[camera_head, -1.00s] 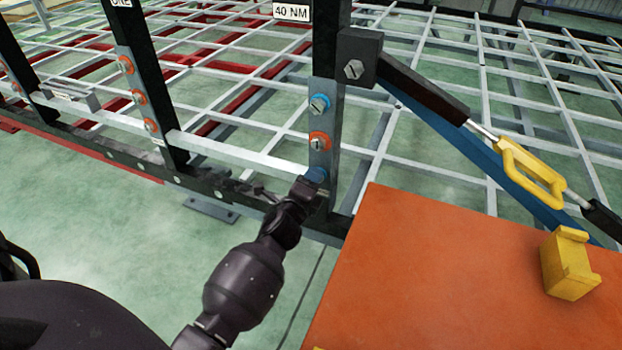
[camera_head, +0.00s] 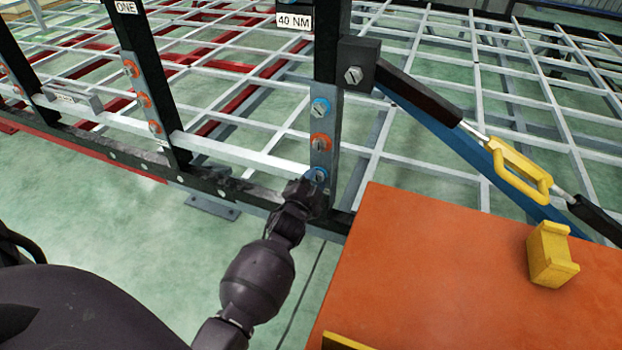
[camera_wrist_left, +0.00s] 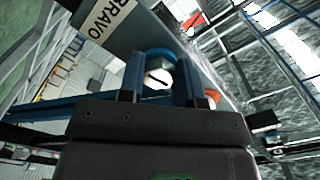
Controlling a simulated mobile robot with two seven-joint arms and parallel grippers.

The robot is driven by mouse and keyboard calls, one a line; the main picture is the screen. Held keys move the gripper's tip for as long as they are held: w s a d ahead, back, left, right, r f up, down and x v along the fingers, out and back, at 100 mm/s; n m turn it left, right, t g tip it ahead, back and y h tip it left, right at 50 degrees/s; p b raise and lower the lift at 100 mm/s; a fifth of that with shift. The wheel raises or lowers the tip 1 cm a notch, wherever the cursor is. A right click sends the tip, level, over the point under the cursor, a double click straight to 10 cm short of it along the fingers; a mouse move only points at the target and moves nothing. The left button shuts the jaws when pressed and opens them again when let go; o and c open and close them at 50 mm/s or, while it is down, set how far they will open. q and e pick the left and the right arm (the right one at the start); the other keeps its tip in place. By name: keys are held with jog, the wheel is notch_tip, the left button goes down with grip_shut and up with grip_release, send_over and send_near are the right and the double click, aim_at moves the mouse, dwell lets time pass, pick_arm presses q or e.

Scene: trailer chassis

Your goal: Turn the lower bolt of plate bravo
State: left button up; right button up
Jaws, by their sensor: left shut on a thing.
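A grey plate (camera_head: 322,125) on a dark post carries a blue-ringed upper bolt (camera_head: 320,107), an orange-ringed middle bolt (camera_head: 320,142) and a blue-ringed lower bolt (camera_head: 318,174). My left gripper (camera_head: 307,188) is at the lower bolt, reaching up from below and covering its lower edge. In the left wrist view, the plate (camera_wrist_left: 188,45) carries a BRAVO label (camera_wrist_left: 112,15). There the two fingers of my left gripper (camera_wrist_left: 160,82) stand on either side of the lower bolt's slotted head (camera_wrist_left: 158,78), shut on it. My right gripper is out of view.
An orange table top (camera_head: 440,270) with a yellow block (camera_head: 551,254) fills the lower right. A strut with a yellow handle (camera_head: 520,170) slopes down at right. Another post with a bolted plate (camera_head: 143,95) stands to the left.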

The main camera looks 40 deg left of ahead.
pick_arm(q)
jog(key=n, duration=0.1)
jog(key=n+p, duration=0.1)
jog(key=n, duration=0.3)
jog(key=shift+w+d+r+p, duration=0.15)
jog(key=shift+w+r+p, duration=0.1)
jog(key=shift+r+p, duration=0.1)
jog(key=shift+n, duration=1.1)
jog(key=shift+f+n+p, duration=0.1)
jog(key=shift+n+p, duration=0.2)
jog(key=shift+n, duration=0.2)
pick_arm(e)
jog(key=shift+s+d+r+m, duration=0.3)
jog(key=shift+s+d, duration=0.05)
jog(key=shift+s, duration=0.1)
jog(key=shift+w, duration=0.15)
pick_arm(q)
jog(key=o, duration=0.7)
jog(key=shift+o, duration=1.1)
jog(key=shift+f, duration=0.25)
